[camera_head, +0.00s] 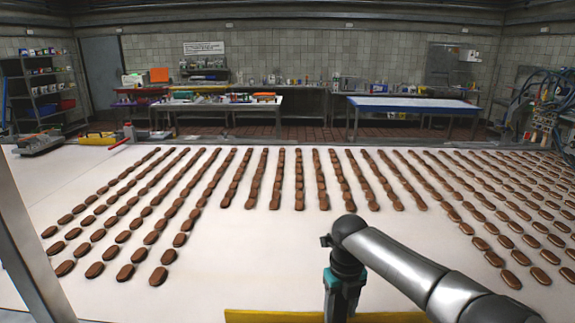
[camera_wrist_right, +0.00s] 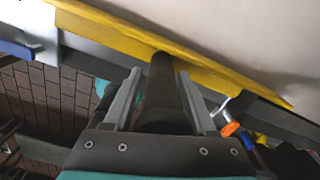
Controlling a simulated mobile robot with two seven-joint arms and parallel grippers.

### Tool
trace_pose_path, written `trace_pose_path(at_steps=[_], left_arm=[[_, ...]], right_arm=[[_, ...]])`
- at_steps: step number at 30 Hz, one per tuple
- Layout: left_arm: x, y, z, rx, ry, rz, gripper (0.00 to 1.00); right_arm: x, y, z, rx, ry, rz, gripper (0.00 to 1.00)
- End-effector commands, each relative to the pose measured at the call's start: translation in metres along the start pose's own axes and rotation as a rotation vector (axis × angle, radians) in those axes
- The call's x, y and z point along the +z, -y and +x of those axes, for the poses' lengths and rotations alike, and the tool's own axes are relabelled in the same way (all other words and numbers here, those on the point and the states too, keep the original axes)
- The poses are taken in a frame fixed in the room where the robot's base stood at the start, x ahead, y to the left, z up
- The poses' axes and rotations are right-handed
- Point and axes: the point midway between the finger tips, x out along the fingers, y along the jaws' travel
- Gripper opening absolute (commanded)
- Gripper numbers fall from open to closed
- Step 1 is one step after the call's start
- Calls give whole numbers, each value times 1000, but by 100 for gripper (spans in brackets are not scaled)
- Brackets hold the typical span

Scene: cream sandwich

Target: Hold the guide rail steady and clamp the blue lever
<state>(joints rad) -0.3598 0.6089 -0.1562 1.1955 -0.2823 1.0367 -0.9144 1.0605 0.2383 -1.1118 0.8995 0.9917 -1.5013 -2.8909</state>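The yellow guide rail (camera_head: 270,317) shows at the bottom edge of the head view. In the right wrist view the yellow rail (camera_wrist_right: 135,38) runs diagonally across the top along the white belt. My right gripper (camera_wrist_right: 160,75) has its two grey fingers spread apart. A dark round rod (camera_wrist_right: 161,95) lies between them and reaches up to the rail; small gaps seem to show beside it. A blue lever-like part (camera_wrist_right: 15,48) is at the left edge of the wrist view. Another blue part (camera_wrist_right: 261,139) is at the right. My left gripper is not visible.
A wide white belt (camera_head: 250,260) carries many rows of brown biscuits. An orange knob (camera_wrist_right: 229,129) on a metal fitting sits below the rail, right of my right gripper. A grey metal bar (camera_wrist_right: 95,62) runs beneath the rail. Tables and shelves stand far back.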

Motion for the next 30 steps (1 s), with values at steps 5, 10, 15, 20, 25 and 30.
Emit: trace_pose_path(at_steps=[5, 10, 15, 20, 25, 30], left_arm=[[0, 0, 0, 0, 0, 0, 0], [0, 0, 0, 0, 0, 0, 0], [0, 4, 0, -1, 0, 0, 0], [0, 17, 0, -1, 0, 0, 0], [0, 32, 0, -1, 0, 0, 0], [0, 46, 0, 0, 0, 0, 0]], right_arm=[[1, 0, -1, -1, 3, 1, 78], [1, 1, -1, -1, 4, 1, 78], [1, 1, -6, -1, 4, 1, 78], [1, 1, -21, -1, 4, 1, 78], [1, 1, -38, -2, 4, 2, 78], [1, 1, -55, -2, 5, 2, 78]])
